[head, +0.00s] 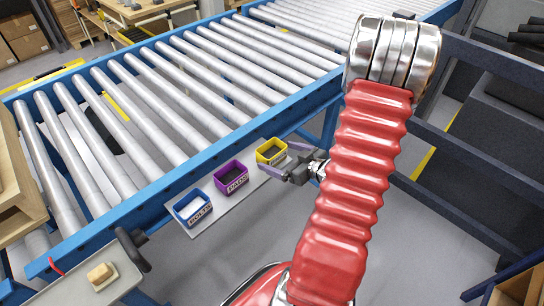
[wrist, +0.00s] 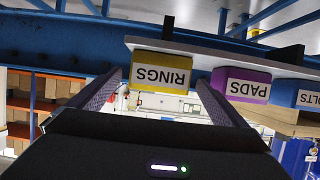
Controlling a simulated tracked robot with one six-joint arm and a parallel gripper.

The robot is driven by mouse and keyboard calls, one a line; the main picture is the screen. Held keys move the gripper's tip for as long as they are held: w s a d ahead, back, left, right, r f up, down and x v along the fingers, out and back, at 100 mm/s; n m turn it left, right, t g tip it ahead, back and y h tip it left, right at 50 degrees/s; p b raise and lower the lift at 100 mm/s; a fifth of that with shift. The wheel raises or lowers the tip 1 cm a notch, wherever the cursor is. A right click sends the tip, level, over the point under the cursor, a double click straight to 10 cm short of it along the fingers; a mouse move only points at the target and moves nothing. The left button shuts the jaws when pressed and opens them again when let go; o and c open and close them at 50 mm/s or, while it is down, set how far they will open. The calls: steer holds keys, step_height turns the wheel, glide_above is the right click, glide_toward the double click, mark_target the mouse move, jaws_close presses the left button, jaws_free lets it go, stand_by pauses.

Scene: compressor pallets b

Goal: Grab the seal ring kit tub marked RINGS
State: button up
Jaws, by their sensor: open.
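The yellow RINGS tub (head: 267,155) stands at the right end of a narrow pale shelf (head: 222,205) along the conveyor's side. My gripper (head: 285,160) is open, with its two purple-grey fingers pointing at the tub from the right. In the wrist view, which is upside down, the tub's RINGS label (wrist: 160,76) faces me, centred between the spread fingers (wrist: 160,84). A small gap shows on each side of the tub. I cannot tell how far the fingertips reach along its sides. The tub's contents look dark.
The purple PADS tub (head: 231,177) stands beside it, then the blue BOLTS tub (head: 192,208). In the wrist view PADS (wrist: 243,87) sits close to the right finger. The blue conveyor frame (head: 150,182) runs behind the shelf. Grey floor (head: 240,260) lies open in front.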

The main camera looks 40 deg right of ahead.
mark_target(267, 151)
steer(key=shift+x, duration=2.3)
steer(key=shift+c, duration=0.2)
steer(key=c, duration=1.2)
steer(key=shift+r, duration=0.25)
steer(key=shift+c, duration=0.2)
step_height(267, 151, up, 10)
steer(key=shift+f, duration=0.2)
